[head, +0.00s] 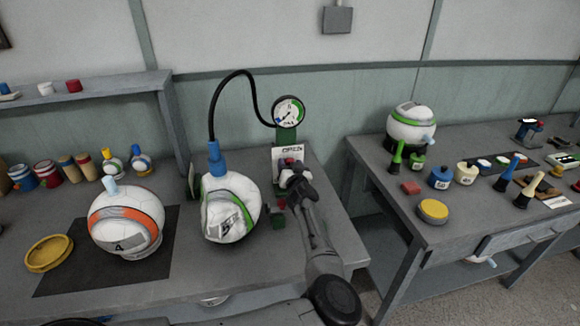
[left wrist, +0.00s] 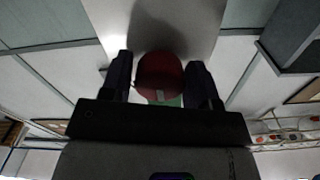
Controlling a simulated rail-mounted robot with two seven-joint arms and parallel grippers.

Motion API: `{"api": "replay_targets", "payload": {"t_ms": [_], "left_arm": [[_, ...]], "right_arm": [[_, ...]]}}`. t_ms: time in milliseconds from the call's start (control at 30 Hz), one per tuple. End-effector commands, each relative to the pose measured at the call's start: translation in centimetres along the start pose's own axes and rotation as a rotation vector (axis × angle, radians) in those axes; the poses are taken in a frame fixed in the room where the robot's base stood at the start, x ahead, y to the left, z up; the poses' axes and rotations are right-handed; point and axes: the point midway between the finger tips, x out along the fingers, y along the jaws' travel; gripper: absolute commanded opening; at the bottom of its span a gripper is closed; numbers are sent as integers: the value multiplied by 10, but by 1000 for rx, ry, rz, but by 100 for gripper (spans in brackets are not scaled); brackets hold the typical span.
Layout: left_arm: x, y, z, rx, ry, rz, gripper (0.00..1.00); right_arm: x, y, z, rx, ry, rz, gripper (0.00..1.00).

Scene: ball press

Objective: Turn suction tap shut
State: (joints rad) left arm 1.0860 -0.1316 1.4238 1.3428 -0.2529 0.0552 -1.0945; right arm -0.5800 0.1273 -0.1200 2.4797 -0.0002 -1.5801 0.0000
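A gauge stand with a round, green-banded dial (head: 289,111) stands at the back of the left table, with a white label plate below the dial. My left gripper (head: 290,175) is in front of this plate and hides part of the stand. In the left wrist view, a round red knob (left wrist: 160,75), apparently the suction tap, sits between the two fingers of my left gripper (left wrist: 160,80). The knob's turn position cannot be made out. My right gripper is not in view.
A black hose runs from the dial to a blue fitting (head: 215,155) on a white-green ball (head: 230,208), left of my arm. An orange-banded ball (head: 127,222) sits on a dark mat.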

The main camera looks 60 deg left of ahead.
Motion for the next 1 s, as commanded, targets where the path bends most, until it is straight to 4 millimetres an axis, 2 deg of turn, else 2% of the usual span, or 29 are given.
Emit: {"api": "replay_targets", "payload": {"t_ms": [33, 333, 667, 1000], "left_arm": [[0, 0, 0, 0, 0, 0, 51], [0, 0, 0, 0, 0, 0, 22], [0, 0, -2, -61, -1, 1, 22], [0, -1, -3, -332, -1, 0, 22]], "right_arm": [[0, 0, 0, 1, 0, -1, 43], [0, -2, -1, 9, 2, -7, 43], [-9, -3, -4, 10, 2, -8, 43], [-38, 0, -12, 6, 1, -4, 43]]}}
